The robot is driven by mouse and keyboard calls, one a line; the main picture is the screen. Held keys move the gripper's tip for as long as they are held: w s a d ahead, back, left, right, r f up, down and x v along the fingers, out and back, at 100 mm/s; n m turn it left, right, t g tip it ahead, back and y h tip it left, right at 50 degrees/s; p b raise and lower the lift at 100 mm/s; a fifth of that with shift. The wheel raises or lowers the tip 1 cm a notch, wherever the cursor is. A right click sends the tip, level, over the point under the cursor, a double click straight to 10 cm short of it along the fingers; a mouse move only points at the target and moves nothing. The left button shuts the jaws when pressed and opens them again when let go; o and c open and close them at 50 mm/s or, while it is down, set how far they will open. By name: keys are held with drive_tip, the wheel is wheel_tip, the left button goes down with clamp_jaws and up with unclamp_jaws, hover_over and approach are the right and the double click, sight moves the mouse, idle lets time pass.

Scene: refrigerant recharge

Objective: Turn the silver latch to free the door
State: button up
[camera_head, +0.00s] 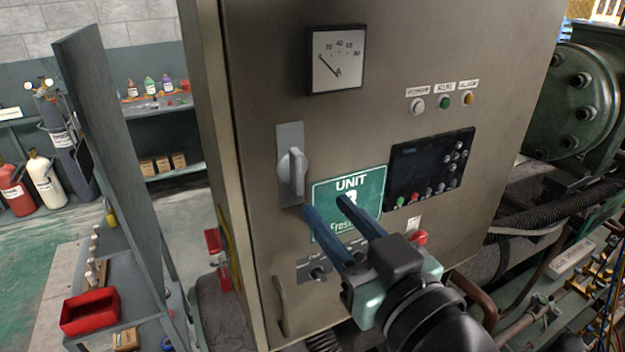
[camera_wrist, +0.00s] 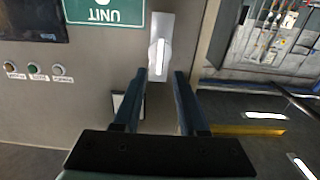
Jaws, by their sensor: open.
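The silver latch (camera_head: 292,168) is a raised handle on a narrow upright plate, on the left part of the grey cabinet door (camera_head: 260,110). Its handle looks about upright. My gripper (camera_head: 324,203) has two long blue fingers, open and empty. In the head view the fingertips show below and right of the latch, over the green "UNIT" sign (camera_head: 373,190). In the wrist view the picture is upside down, and the latch (camera_wrist: 160,56) shows just beyond and between the fingertips (camera_wrist: 160,74). I see no contact with it. The door looks closed.
A gauge (camera_head: 337,60), indicator lights (camera_head: 443,102) and a dark control panel (camera_head: 428,168) are on the cabinet front. A small knob (camera_head: 317,273) sits lower down. Shelving with a red bin (camera_head: 90,312) stands left, green machinery (camera_head: 575,100) right.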

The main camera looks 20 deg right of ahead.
sight(301, 177)
drive_tip(key=w+p, duration=0.1)
drive_tip(key=w, duration=0.6)
drive_tip(key=shift+w+a, duration=0.15)
drive_tip(key=shift+a, duration=0.05)
drive_tip(key=shift+w+d, duration=0.1)
drive_tip(key=c, duration=0.6)
clamp_jaws()
idle(0.3)
drive_tip(key=shift+f+n+b, duration=0.1)
drive_tip(key=shift+n+b, duration=1.6)
drive_tip(key=shift+n, duration=0.6)
drive_tip(key=shift+b, duration=0.3)
